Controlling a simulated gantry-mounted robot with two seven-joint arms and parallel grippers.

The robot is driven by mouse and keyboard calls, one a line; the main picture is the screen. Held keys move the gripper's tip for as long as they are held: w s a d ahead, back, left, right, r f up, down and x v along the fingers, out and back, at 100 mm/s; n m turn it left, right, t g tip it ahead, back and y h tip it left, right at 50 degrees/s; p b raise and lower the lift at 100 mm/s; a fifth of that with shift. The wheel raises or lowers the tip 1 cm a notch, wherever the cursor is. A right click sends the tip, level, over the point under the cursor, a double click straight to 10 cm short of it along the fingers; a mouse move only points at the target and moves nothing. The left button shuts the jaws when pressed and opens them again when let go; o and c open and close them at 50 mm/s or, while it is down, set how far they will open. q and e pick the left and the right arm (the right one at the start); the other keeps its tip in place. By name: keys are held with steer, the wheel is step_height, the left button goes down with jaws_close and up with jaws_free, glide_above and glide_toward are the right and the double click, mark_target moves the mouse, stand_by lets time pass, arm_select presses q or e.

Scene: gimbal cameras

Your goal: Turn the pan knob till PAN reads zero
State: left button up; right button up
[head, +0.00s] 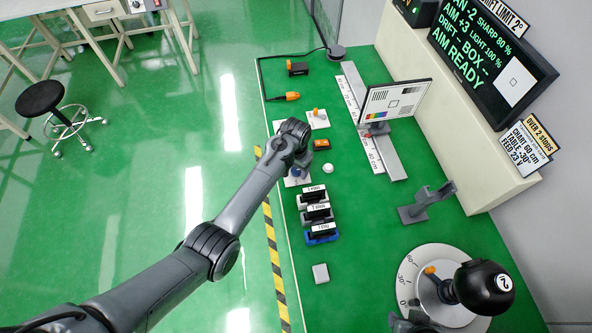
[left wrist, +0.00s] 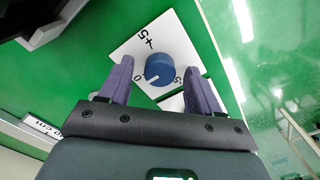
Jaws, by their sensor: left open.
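A blue knob (left wrist: 159,69) with a white pointer line sits on a white plate (left wrist: 143,43) marked 0, +5 and another 5. The line points toward the lower left, near the 0. My left gripper (left wrist: 157,68) is open, one purple finger on each side of the knob; I cannot tell whether they touch it. In the head view my left gripper (head: 297,162) is over this plate (head: 290,182) and mostly hides the knob. My right gripper is not in view.
A second plate with an orange knob (head: 316,113) lies farther back. Several black-topped blocks (head: 318,213), a grey square (head: 320,273), a chart board (head: 393,103) on a rail and a round dial (head: 410,265) with a black ball-shaped head (head: 480,280) stand around.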

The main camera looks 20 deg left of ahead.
arm_select(q)
steer(key=shift+c, duration=0.4)
steer(key=c, duration=1)
steer(key=shift+o, duration=0.2)
steer(key=shift+r+m+p, duration=0.1)
steer(key=shift+m+p, duration=0.4)
steer(key=shift+p, duration=0.25)
steer(key=shift+m+p, duration=0.9)
steer(key=shift+m, duration=0.1)
steer(key=shift+m+p, duration=0.6)
steer(key=shift+m, duration=0.5)
steer(key=shift+m+p, duration=0.35)
steer(key=shift+m, duration=0.75)
steer(key=shift+f, duration=0.2)
